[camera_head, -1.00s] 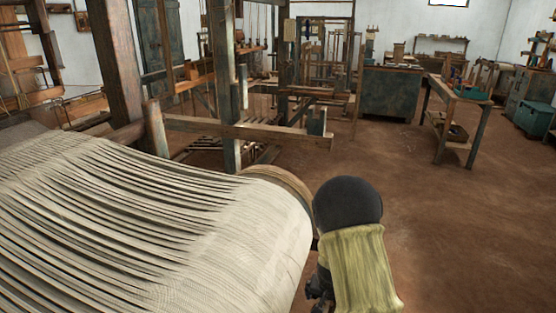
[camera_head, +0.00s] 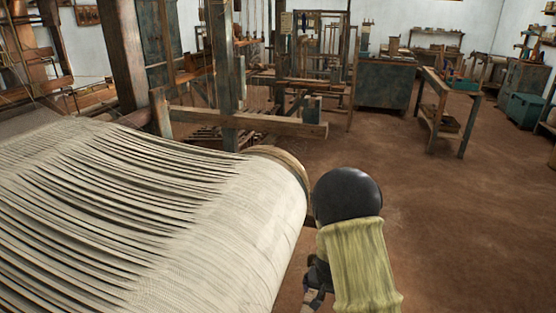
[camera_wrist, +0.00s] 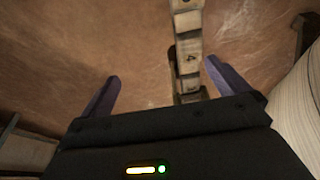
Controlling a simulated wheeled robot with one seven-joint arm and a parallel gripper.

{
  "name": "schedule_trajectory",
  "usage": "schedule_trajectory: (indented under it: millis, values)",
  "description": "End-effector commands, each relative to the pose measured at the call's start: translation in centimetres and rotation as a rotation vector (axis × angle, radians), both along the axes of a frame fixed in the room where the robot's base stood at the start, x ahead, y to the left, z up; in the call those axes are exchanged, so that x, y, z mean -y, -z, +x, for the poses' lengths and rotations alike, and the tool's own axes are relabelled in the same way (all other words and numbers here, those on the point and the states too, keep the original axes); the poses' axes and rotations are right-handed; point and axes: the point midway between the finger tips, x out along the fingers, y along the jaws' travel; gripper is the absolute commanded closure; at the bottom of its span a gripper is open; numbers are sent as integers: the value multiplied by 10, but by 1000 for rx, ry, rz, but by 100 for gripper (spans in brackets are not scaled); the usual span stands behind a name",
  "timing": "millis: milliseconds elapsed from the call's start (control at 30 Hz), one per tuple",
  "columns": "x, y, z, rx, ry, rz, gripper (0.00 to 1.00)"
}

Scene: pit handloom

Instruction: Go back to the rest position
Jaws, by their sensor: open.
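My gripper (camera_wrist: 160,90) shows in the wrist view with its two dark purple fingers spread wide apart and nothing between them. Brown earth floor and a pale jointed bar (camera_wrist: 188,45) lie beyond the fingers. I cannot tell what the bar belongs to. In the head view my arm, with a black rounded joint and a yellow-green sleeve, stands just right of the large warp roll (camera_head: 235,230). The roll's striped pale threads also show at the right edge of the wrist view (camera_wrist: 300,110).
The wooden loom frame (camera_head: 225,95) stands behind the roll, with a low beam (camera_head: 250,122) reaching right. A work table (camera_head: 445,105), a green cabinet (camera_head: 385,88) and a teal box (camera_head: 523,110) stand further back. The earth floor (camera_head: 460,230) at right is clear.

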Motion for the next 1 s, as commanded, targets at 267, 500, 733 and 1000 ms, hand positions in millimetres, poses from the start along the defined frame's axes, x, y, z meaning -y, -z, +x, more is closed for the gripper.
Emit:
schedule_trajectory:
  millis: [267, 500, 733, 1000]
  values:
    - [-3, -25, -14, -4, -29, 24, 0]
    - [-5, -55, -34, -9, -66, 48, 0]
    - [-3, -101, -74, -13, -131, 68, 0]
    - [1, -147, -137, -25, -233, 51, 0]
